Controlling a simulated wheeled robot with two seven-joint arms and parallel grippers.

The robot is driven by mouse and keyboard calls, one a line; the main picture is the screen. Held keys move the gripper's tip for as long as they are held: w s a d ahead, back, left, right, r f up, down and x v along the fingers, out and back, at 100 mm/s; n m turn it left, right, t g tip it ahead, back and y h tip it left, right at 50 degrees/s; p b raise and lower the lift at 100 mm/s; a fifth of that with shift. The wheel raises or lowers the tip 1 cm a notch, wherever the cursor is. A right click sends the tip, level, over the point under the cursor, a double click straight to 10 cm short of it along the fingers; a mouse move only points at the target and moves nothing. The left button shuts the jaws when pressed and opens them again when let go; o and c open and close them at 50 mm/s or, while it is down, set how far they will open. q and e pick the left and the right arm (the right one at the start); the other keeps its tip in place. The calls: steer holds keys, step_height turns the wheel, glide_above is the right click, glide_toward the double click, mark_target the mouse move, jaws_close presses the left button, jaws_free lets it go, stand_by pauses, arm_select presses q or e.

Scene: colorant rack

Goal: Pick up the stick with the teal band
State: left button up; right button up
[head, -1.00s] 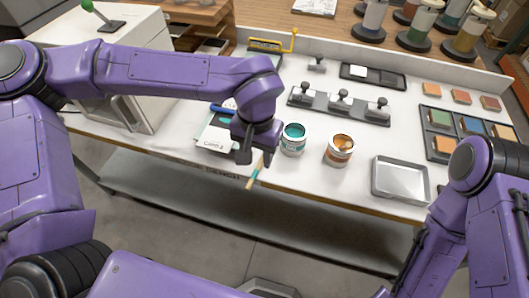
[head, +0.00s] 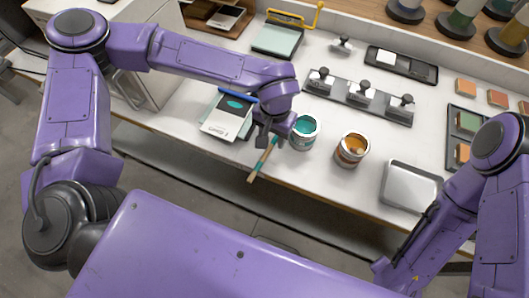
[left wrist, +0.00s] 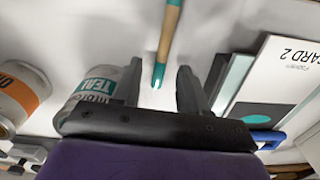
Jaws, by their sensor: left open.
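The stick with the teal band (head: 260,165) is thin and wooden, and its lower end juts past the table's front edge in the head view. In the left wrist view, the stick (left wrist: 171,30) runs from the top edge down to a teal tip with a light end. My left gripper (head: 264,138) is over the stick's table-side end. In the left wrist view its open fingers (left wrist: 160,82) stand on either side of the stick's tip, with clear gaps. My right arm is at the right; its gripper's fingers are not visible.
A teal paint can (head: 304,133) stands close to the right of my left gripper, with an orange can (head: 351,150) beyond it. A white card (head: 226,118) and blue-handled tool (head: 238,96) lie to the left. A metal tray (head: 411,187) sits further right.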

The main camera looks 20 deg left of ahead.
arm_select(q)
steer(key=shift+s+a+f, duration=0.1)
steer(key=shift+f, duration=0.6)
jaws_close()
steer(key=shift+r, duration=0.15)
